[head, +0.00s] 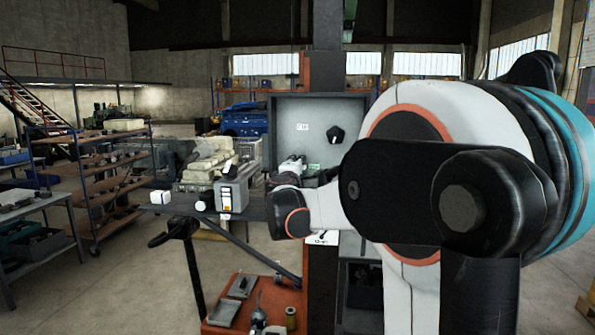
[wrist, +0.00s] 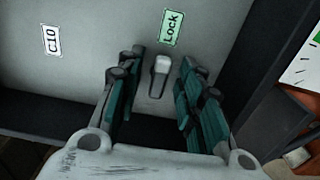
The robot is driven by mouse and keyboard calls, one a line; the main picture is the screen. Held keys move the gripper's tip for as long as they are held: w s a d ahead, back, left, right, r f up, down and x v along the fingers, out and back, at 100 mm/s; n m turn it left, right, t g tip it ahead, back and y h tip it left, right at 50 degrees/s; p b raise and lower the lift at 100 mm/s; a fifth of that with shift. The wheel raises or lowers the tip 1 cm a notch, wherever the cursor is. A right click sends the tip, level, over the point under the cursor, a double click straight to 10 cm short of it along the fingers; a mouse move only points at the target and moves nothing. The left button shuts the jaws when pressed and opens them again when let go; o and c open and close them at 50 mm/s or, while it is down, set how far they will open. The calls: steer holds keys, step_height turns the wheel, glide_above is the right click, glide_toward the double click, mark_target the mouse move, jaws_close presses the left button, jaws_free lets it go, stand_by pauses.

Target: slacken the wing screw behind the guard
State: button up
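The wing screw (wrist: 159,76) shows in the wrist view as a small pale upright wing on a grey panel (wrist: 100,50), just below a green label reading "Lock" (wrist: 172,28). My gripper (wrist: 162,60) is open, with one dark green finger on each side of the wing screw. Gaps show between the wing and both fingers, so I see no contact. In the head view, my arm covers much of the panel's lower right, and I cannot make out the wing screw there. I cannot tell which part is the guard.
A white C10 label (wrist: 52,40) is left of the screw in the wrist view. In the head view, a black knob (head: 336,134) is on the grey cabinet (head: 290,115). A grey device (head: 232,190) stands left on the bench. An orange cart (head: 250,300) is below.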

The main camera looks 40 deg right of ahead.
jaws_close()
steer(key=n, duration=0.4)
steer(key=shift+s+b, duration=0.1)
steer(key=shift+b, duration=0.25)
steer(key=shift+n, duration=0.4)
steer(key=shift+f, duration=0.1)
steer(key=n, duration=0.3)
steer(key=shift+a+n+b, duration=0.1)
steer(key=shift+n+b, duration=0.2)
steer(key=shift+n, duration=0.6)
